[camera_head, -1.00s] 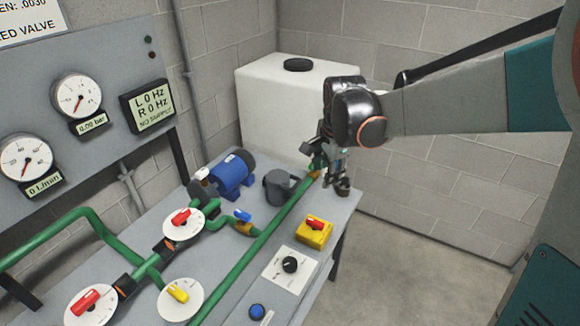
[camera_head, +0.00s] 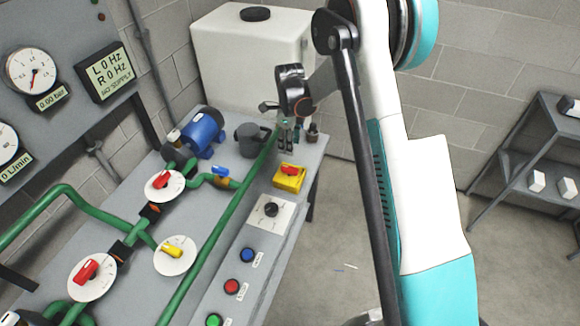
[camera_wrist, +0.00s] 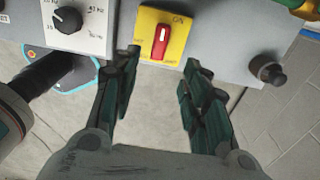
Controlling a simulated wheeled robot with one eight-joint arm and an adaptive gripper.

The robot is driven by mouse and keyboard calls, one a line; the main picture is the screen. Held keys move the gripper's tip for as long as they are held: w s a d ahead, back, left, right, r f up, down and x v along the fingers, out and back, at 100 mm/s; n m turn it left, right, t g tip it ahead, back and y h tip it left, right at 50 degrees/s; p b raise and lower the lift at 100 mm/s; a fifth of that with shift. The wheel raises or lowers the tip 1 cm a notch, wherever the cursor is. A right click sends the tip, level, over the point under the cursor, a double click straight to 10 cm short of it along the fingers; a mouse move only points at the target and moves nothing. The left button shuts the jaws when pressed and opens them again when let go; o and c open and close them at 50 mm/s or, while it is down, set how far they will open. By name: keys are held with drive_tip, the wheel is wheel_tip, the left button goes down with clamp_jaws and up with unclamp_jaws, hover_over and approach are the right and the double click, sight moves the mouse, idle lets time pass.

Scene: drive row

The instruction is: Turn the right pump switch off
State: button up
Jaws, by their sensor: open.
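The right pump switch is most likely the red rotary handle (camera_head: 289,171) on a yellow box (camera_head: 289,184) near the right edge of the bench. In the wrist view the red handle (camera_wrist: 160,41) stands upright on its yellow plate (camera_wrist: 176,20), in line with the word ON. My gripper (camera_head: 287,138) is over the far right part of the bench, beyond the switch. In the wrist view its fingers (camera_wrist: 163,62) are apart, one either side of the switch, with nothing between them. I see no contact with the handle.
A black dial (camera_head: 271,209) and several push buttons, including a blue one (camera_head: 247,255), line the bench's front. A green pipe (camera_head: 215,235) runs beside them. A blue motor (camera_head: 204,132) and grey pot (camera_head: 250,140) stand behind. A dark knob (camera_wrist: 272,73) sits right of the switch.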

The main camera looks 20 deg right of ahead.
sight(290, 168)
wheel_tip(290, 168, down, 12)
drive_tip(key=shift+f+b, duration=0.15)
drive_tip(key=shift+b, duration=1.05)
clamp_jaws()
